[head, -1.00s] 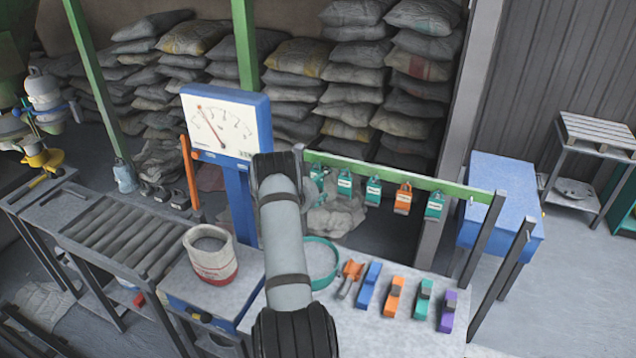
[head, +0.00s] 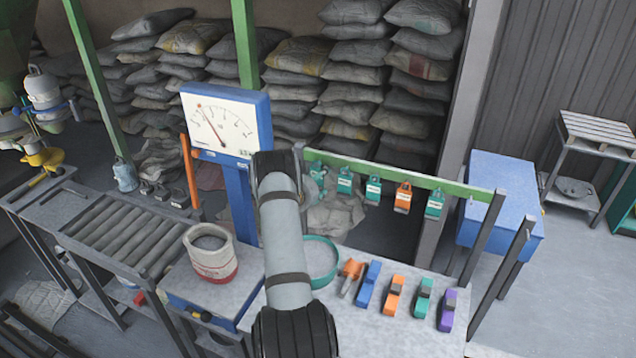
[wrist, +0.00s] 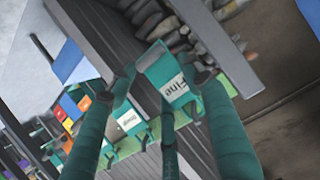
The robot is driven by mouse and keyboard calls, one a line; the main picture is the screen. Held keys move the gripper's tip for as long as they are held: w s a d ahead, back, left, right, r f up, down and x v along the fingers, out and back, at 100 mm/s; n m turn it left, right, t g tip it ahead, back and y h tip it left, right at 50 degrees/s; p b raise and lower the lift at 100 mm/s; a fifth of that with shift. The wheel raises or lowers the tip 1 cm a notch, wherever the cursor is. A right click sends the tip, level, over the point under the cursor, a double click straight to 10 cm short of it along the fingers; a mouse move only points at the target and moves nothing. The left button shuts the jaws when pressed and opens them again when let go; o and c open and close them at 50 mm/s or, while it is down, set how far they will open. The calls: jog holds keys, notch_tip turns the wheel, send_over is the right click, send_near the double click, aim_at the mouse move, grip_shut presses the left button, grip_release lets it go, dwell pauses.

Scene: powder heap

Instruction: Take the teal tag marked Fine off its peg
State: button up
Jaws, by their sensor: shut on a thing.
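The teal tag marked Fine (wrist: 166,72) shows in the wrist view, its white label tilted. My gripper (wrist: 163,84) has its two fingers on either side of the tag and is shut on it. I cannot tell whether the tag is still on its peg. Another teal tag (wrist: 130,122) hangs on the green rail just below it in the wrist view. Several teal tags (head: 373,190) and one orange tag (head: 403,198) hang from the green rail (head: 450,186) there.
Below the rail, a bench (head: 385,328) bears a teal ring (head: 322,262), an orange scoop (head: 351,275) and a row of coloured blocks (head: 394,296). A dial scale (head: 228,124) stands left of my arm, with an open sack (head: 212,265) in front.

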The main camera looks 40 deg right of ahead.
jog(key=shift+r, duration=0.55)
jog(key=shift+a, duration=0.1)
jog(key=s+a, duration=0.1)
jog(key=s+a+b, duration=0.1)
jog(key=a, duration=0.1)
jog(key=s+a, duration=0.1)
jog(key=a, duration=0.1)
jog(key=shift+r+b, duration=0.1)
jog(key=shift+b, duration=0.25)
dwell(0.5)
jog(key=shift+v, duration=2.7)
